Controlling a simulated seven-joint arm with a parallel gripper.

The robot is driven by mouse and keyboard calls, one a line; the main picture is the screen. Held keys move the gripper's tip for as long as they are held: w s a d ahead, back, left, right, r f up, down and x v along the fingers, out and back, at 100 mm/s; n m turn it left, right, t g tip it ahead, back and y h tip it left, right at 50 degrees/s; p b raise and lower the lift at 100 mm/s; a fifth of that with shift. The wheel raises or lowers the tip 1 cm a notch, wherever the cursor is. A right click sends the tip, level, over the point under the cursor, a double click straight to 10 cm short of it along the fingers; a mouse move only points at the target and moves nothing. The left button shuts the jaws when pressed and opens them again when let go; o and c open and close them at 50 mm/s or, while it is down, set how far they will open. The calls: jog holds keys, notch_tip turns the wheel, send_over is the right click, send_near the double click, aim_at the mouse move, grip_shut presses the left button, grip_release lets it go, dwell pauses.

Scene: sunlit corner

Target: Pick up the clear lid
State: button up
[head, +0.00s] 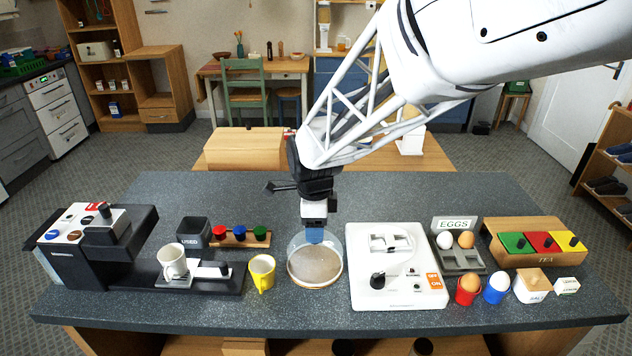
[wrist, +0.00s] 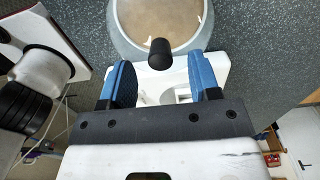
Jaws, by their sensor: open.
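The clear lid (head: 315,270) is a see-through dome on the grey worktop, with a tan round surface showing through it. In the wrist view the lid (wrist: 160,20) is at the top, cut off by the frame edge, and its black knob (wrist: 160,53) shows close to my fingertips. My gripper (head: 315,235) points down at the back part of the lid in the head view and hides the knob there. In the wrist view its two blue fingers (wrist: 162,72) are apart, one on each side of the knob's line. I cannot tell whether they touch the lid.
A yellow mug (head: 262,272) stands close left of the lid. A white egg cooker (head: 396,268) is close on its right. Further left is a black coffee machine (head: 85,250) with a white cup (head: 172,262). The worktop (head: 380,195) behind is clear.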

aim_at(315, 249)
jog(key=shift+f, duration=1.4)
grip_shut()
